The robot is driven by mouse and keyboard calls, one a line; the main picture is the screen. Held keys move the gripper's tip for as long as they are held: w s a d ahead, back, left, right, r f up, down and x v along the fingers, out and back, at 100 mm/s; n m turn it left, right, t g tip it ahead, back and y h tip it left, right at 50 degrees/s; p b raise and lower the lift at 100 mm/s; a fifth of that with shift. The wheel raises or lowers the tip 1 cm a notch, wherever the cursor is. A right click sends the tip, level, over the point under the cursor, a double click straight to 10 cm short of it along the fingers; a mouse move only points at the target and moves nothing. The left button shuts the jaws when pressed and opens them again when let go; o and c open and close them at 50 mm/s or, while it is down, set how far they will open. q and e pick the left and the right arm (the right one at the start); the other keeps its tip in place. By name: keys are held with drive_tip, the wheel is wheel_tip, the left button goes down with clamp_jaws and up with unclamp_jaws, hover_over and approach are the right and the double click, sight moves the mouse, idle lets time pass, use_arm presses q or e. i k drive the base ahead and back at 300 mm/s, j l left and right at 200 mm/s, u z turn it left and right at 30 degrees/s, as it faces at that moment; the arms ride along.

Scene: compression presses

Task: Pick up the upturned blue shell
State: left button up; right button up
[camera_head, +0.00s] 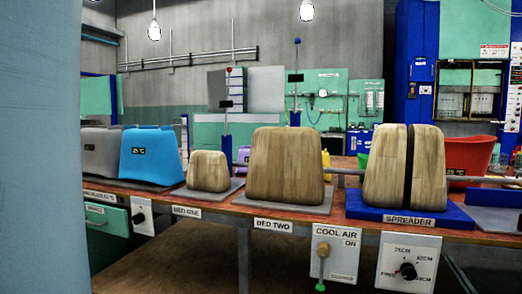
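A bright blue shell (150,158) stands on the left part of a wooden bench (225,201), narrower at its top than at its base. A small dark display is on its front. A grey shell (101,152) stands close to its left. Neither of my grippers shows in the head view, so their distance to the blue shell cannot be told.
A pale blue surface (40,150) blocks the left edge. Wooden blocks stand on bed one (208,171), bed two (285,165) and the spreader (385,165). A red shell (472,155) is behind. Control boxes (334,252) hang off the bench front.

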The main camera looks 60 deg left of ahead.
sight(151, 153)
drive_tip(key=u, duration=2.85)
